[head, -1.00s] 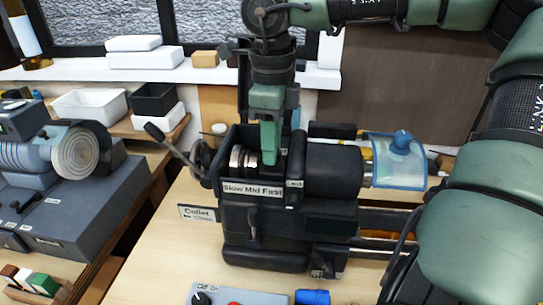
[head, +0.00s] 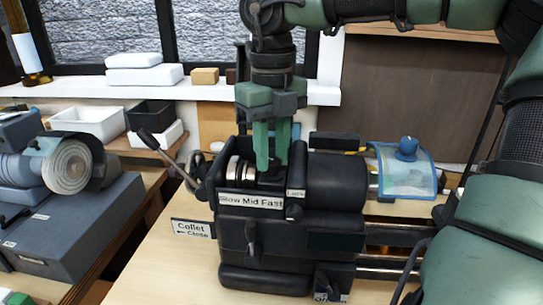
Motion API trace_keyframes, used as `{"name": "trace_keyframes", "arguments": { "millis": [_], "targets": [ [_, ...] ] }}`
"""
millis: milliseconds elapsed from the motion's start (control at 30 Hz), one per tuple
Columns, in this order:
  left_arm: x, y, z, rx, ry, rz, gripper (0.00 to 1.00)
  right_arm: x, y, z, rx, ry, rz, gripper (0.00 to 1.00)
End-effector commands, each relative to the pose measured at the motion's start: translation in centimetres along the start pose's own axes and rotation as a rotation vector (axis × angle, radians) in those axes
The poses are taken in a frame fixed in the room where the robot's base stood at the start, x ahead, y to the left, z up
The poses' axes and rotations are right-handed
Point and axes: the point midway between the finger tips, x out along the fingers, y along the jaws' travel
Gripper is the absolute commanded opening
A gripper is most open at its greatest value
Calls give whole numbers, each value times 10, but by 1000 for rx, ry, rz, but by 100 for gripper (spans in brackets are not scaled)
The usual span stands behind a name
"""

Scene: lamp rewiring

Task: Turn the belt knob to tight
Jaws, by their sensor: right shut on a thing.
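The small black lathe (head: 290,235) stands on the bench in the middle of the head view. Its open top holds a stepped metal pulley (head: 241,172), with a "Slow Mid Fast" label (head: 251,201) on the front wall. My right gripper (head: 270,168) points straight down into this opening, just right of the pulley. Its two green fingers are side by side and closed on a dark part, the belt knob (head: 270,181). The fingertips and most of the knob are hidden by the housing, so its setting cannot be read. My left gripper is out of view.
A lever (head: 158,147) sticks out on the lathe's left, above a "Collet Close" sign (head: 192,229). A clear blue guard (head: 404,172) stands at the right. A grey machine (head: 60,215) is at the left. White boxes (head: 144,74) sit on the sill behind.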

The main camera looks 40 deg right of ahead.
Motion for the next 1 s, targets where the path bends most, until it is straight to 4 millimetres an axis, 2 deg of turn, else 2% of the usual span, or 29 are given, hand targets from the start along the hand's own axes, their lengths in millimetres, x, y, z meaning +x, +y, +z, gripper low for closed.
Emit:
{"name": "trace_keyframes", "arguments": {
  "millis": [633,667,1000],
  "targets": [
    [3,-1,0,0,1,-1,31,1,0,-1,46,4,0,0],
    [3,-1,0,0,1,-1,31,1,0,-1,46,4,0,35],
    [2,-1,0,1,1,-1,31,0,0,0,43,2,-1,35]
  ]
}}
